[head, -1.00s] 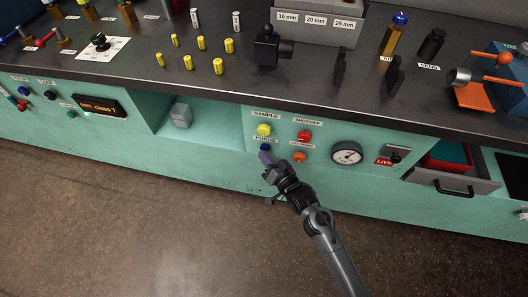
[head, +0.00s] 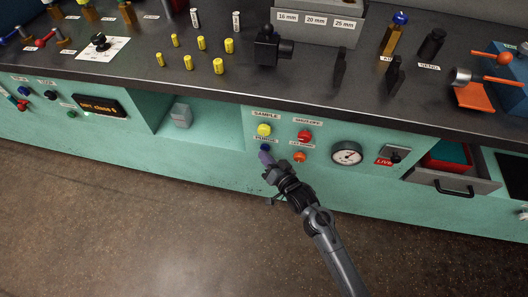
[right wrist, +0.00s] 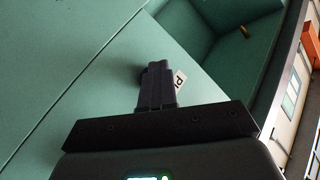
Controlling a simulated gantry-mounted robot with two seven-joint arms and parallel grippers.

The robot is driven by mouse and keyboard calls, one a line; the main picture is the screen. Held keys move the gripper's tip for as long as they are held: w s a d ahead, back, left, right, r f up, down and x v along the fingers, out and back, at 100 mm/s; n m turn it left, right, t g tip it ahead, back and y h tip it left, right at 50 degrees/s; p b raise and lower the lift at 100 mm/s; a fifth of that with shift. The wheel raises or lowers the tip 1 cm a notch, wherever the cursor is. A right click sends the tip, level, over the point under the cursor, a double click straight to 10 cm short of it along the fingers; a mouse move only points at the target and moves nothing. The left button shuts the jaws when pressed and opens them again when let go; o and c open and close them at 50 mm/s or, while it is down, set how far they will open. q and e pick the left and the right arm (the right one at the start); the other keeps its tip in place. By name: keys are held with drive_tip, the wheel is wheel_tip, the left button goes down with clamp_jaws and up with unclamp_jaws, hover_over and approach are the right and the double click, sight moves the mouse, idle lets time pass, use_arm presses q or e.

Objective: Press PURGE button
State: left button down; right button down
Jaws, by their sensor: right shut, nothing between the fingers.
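The blue PURGE button (head: 265,147) sits on the green front panel, below the yellow SAMPLE button (head: 264,130). Its label is partly readable above it. My right gripper (head: 265,157) is shut and empty, with its fingertips at the lower edge of the blue button. I cannot tell whether they touch it. In the right wrist view, the closed fingers (right wrist: 157,80) point at the green panel and hide the button; part of a white label shows beside them. My left gripper is not in view.
A red SHUTOFF button (head: 304,137) and an orange button (head: 299,157) sit close to the right of the gripper. A gauge (head: 347,153) is farther right. The dark countertop (head: 130,62) overhangs above, and an open drawer (head: 455,182) sticks out at right.

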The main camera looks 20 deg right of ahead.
drive_tip(key=shift+d, duration=0.1)
idle(0.3)
drive_tip(key=shift+w+d, duration=0.2)
drive_tip(key=shift+d, duration=0.15)
idle(0.4)
drive_tip(key=shift+p, duration=0.35)
